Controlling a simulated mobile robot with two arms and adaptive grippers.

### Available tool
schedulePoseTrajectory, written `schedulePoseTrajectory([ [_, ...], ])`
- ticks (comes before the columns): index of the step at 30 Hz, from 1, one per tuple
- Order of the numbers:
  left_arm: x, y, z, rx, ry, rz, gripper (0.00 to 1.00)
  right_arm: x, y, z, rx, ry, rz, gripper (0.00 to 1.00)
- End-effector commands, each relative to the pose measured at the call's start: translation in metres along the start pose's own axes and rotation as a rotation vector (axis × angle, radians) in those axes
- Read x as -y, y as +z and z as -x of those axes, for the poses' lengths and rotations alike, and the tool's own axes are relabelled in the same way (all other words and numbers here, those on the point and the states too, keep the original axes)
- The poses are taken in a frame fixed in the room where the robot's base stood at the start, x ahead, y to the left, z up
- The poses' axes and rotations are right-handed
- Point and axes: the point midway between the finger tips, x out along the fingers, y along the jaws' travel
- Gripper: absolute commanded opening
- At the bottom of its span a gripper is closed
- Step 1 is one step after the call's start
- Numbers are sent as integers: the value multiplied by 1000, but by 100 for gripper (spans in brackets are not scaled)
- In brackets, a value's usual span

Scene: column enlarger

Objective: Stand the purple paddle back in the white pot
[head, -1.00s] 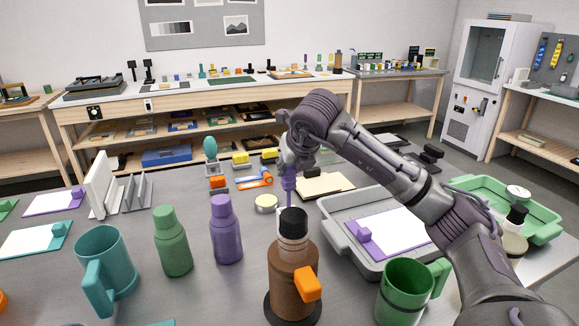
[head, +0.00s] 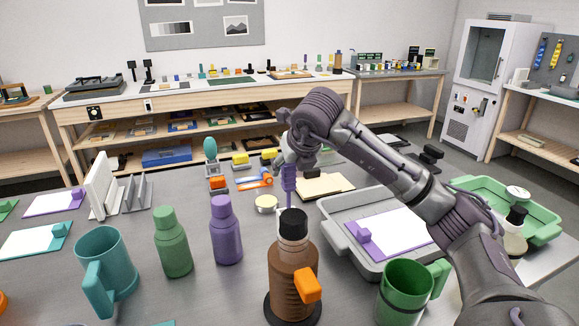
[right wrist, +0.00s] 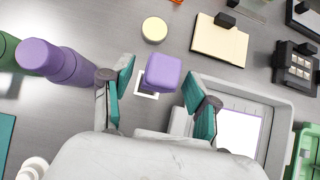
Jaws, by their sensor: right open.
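The purple paddle (head: 289,180) stands roughly upright just behind the brown bottle in the head view. Its lower end meets the white pot (head: 281,209), which is mostly hidden by the bottle's black cap. In the right wrist view the paddle's purple top (right wrist: 163,72) lies over the pot's white square rim (right wrist: 147,95). How deep the paddle sits in the pot is hidden. My right gripper (right wrist: 160,88) is open, with its teal finger pads on either side of the paddle and visible gaps to it. In the head view my right gripper (head: 289,160) is at the paddle's top.
A brown bottle (head: 293,280) with an orange trigger stands in front of the pot. Purple (head: 226,235) and green (head: 173,245) bottles stand left. A grey tray (head: 345,240) lies right, with a green mug (head: 405,290) in front. A cream round tub (head: 266,203) is behind left.

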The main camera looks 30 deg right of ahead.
Motion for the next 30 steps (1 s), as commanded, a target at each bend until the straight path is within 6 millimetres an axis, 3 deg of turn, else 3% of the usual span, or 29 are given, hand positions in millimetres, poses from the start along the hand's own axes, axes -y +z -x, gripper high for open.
schedulePoseTrajectory([
  [30,0,-1,14,0,0,0,57,0,0,42,0,0,0,59],
])
